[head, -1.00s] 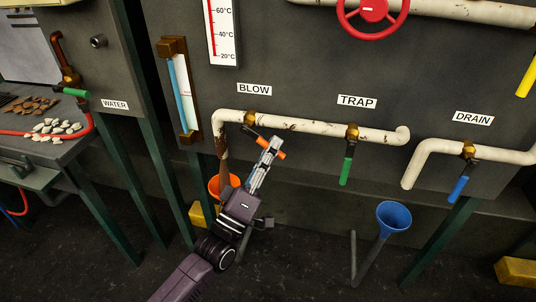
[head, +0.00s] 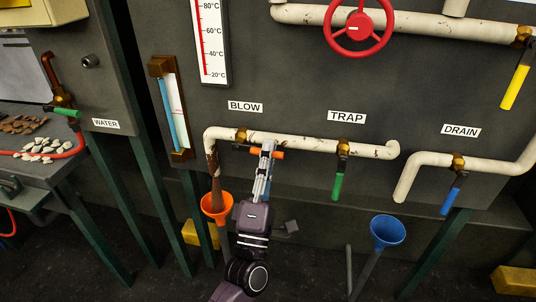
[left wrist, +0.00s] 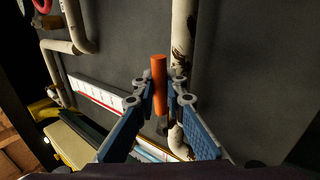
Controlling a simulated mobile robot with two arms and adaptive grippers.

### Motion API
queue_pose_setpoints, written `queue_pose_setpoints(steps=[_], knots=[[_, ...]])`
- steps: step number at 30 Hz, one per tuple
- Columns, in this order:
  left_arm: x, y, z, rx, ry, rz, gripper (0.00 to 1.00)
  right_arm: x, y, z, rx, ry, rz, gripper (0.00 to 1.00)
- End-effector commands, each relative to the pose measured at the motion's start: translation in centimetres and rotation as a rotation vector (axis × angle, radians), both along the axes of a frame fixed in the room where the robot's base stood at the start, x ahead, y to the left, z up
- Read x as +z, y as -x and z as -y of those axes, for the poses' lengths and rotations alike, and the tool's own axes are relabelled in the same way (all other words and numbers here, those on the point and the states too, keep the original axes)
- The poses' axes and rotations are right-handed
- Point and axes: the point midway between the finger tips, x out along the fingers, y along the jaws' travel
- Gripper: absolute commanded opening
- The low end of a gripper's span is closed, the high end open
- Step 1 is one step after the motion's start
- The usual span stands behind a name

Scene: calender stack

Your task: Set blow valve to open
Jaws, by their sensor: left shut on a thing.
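The blow valve has a brass body (head: 241,134) on a white pipe under the BLOW label (head: 245,106). Its lever has an orange grip (head: 278,154) and points right, roughly parallel to the pipe. My left gripper (head: 267,150) is shut on the orange grip from below and in front, hiding part of it. In the left wrist view the orange grip (left wrist: 159,75) stands between the two fingers. My right gripper is not in view.
The white pipe (head: 300,143) runs close behind the gripper. The green TRAP lever (head: 338,187) hangs down to the right. An orange funnel (head: 214,205) stands below the left pipe end, and a blue funnel (head: 387,230) stands lower right.

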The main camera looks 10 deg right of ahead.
Motion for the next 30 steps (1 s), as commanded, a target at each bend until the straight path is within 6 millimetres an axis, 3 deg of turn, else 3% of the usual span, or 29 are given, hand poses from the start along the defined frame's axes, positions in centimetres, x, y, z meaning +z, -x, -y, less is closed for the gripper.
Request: queue_pose_setpoints(steps=[11, 12, 16, 25, 30], knots=[[0.1, 0.0, -0.1, 0.000, 0.010, 0.000, 0.00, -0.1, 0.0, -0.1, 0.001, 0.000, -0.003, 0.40], [0.1, 0.0, -0.1, 0.000, 0.010, 0.000, 0.15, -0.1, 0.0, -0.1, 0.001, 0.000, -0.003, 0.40], [0.1, 0.0, -0.1, 0.000, 0.009, 0.000, 0.29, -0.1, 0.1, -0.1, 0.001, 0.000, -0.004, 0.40], [0.0, 0.1, -0.1, 0.000, 0.006, -0.001, 0.29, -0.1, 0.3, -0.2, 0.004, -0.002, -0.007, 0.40], [-1.2, 1.5, -0.5, 0.001, 0.004, -0.002, 0.29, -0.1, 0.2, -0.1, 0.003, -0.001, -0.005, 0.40]])
